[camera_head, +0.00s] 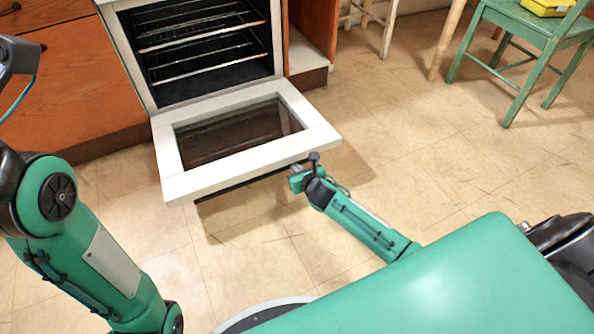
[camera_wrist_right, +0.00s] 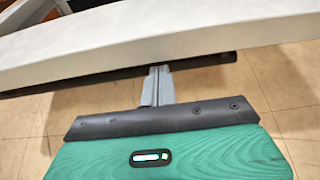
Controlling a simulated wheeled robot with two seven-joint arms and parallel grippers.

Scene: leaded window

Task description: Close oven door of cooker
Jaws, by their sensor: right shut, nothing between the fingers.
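The cooker (camera_head: 136,60) stands at the back with its dark oven cavity and wire racks showing. Its white-framed oven door (camera_head: 171,157) with a dark glass pane is folded down, roughly level, above the floor. My right gripper (camera_head: 294,181) is at the door's front edge, toward its right corner. In the right wrist view its narrow grey fingers (camera_wrist_right: 158,85) are together and empty, reaching to the dark strip below the white door edge (camera_wrist_right: 150,40). I cannot tell whether they touch it. My left arm is at the left, but its fingers are outside the picture.
Orange-brown wooden cabinets (camera_head: 72,75) stand left of the cooker, and an open cabinet (camera_head: 313,35) is on its right. A green chair (camera_head: 540,32) with a yellow box (camera_head: 548,7) is at the upper right. The tiled floor (camera_head: 420,150) right of the door is clear.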

